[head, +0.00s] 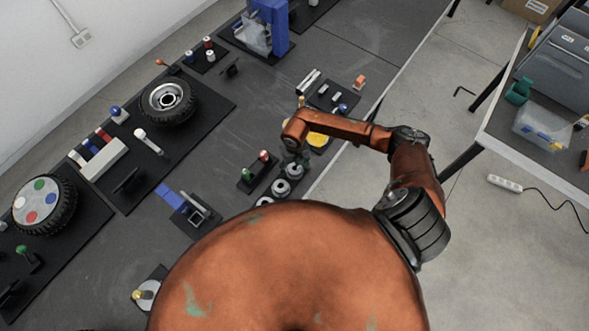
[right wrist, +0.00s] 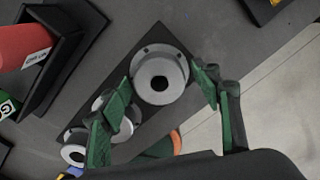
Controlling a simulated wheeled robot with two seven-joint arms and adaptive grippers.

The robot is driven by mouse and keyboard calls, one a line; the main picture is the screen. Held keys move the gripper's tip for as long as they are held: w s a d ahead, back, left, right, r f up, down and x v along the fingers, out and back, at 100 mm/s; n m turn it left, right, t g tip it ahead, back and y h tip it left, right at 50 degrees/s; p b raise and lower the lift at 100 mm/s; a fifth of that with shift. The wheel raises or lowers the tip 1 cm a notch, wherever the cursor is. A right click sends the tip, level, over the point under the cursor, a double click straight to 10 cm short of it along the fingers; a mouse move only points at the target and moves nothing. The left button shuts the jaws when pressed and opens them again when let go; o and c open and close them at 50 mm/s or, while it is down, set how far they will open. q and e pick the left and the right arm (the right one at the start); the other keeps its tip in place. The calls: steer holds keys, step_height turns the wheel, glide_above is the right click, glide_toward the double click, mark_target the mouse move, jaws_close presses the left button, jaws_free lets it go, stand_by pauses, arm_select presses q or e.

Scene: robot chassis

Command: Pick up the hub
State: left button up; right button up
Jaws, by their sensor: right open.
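A grey round hub (right wrist: 160,75) with a flange and a dark centre hole stands on a black tray (right wrist: 150,32) in the right wrist view. My right gripper (right wrist: 162,82) is open above it, with its green fingers to the left and right of the hub. I cannot tell whether they touch it. Other grey ring-shaped parts (right wrist: 74,152) lie lower left, partly behind the left finger. In the head view, grey hubs (head: 281,187) show on the table just below my right gripper (head: 293,155). My left gripper is not in view.
A black holder with a red cylinder (right wrist: 25,40) stands left of the tray in the wrist view. Wheels (head: 168,101), a blue-and-grey fixture (head: 187,204) and several small parts occupy the dark table. The table edge is close on the right.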

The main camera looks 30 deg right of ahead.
steer(key=shift+f, duration=0.15)
steer(key=c, duration=1.5)
